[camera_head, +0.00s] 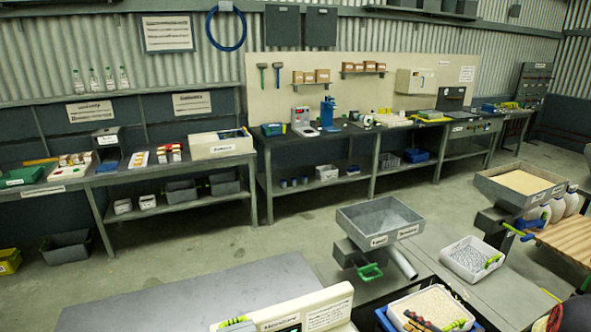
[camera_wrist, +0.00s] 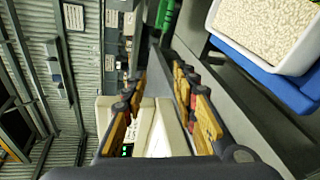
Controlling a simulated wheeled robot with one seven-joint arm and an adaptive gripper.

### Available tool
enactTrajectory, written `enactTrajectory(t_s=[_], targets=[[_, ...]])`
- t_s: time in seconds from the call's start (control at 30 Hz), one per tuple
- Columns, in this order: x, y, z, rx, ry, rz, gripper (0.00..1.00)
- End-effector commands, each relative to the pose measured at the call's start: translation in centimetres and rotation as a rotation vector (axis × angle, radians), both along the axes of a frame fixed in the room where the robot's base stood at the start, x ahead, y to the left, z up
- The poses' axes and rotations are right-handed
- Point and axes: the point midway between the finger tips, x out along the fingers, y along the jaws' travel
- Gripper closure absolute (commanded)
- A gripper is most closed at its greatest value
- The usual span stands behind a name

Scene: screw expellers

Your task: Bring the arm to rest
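My gripper (camera_wrist: 158,78) shows in the wrist view with its two yellow-padded fingers spread apart. Nothing is held between them. Through the gap I see a white control box (camera_wrist: 160,130) beyond the fingers, and I see no contact with it. In the head view, a dark shape with a yellow-green edge is cut off at the bottom right corner; I cannot tell whether it is part of my arm.
A white tub of pale grains (camera_head: 432,306) stands at the bottom right; it also shows in the wrist view (camera_wrist: 262,32). A grey hopper (camera_head: 380,217), a tub (camera_head: 470,258) and a grain-filled hopper (camera_head: 520,182) stand nearby. Open floor lies before the benches.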

Motion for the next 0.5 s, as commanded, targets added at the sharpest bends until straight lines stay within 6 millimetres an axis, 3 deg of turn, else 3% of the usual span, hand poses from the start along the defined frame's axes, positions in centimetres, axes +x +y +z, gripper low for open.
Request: enactTrajectory(t_s=[0.27, 0.37, 0.5], targets=[[-1.6, 7.4, 5.6, -0.324, -0.141, 0.317, 0.72], [-3.5, 11.2, 8.2, -0.513, -0.240, 0.502, 0.72], [-8.3, 16.8, 12.1, -0.857, -0.455, 0.844, 0.72]])
